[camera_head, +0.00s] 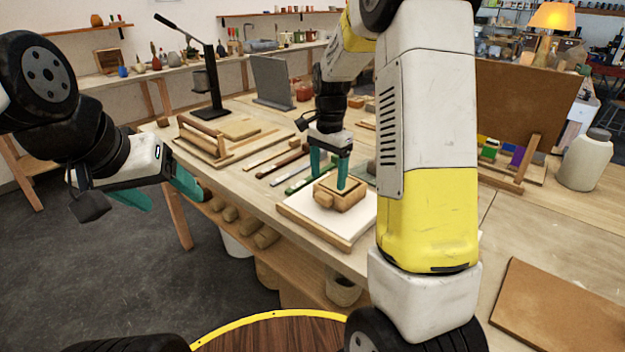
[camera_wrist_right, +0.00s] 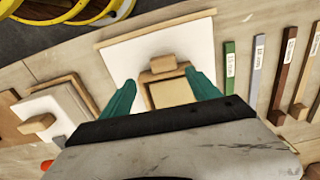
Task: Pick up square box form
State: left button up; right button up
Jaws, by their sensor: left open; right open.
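The square box form (camera_head: 341,191) is a small light wooden block with a raised square rim and a knob on its side. It sits on a white board with a wooden edge strip (camera_head: 313,227) on the table. My right gripper (camera_head: 328,176) is open above it, with one teal fingertip over the form in the head view. In the right wrist view the form (camera_wrist_right: 172,92) lies between the two fingers of the right gripper (camera_wrist_right: 160,90); contact cannot be told. My left gripper (camera_head: 168,197) is open and empty, left of the table, away from the form.
Labelled strips (camera_wrist_right: 259,65) lie beside the board. A second white board with a wooden piece (camera_wrist_right: 45,112) is on its other side. A wooden tray (camera_head: 222,142) and a black stand (camera_head: 206,95) are further back. A brown board (camera_head: 562,306) lies at the right.

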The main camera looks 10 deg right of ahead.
aim_at(323, 194)
jog(key=f, duration=0.5)
jog(key=a+f, duration=0.1)
jog(key=f, duration=0.2)
jog(key=shift+w, duration=0.15)
jog(key=c, duration=1.5)
jog(key=shift+r, duration=0.1)
grip_shut()
jog(key=shift+r, duration=0.1)
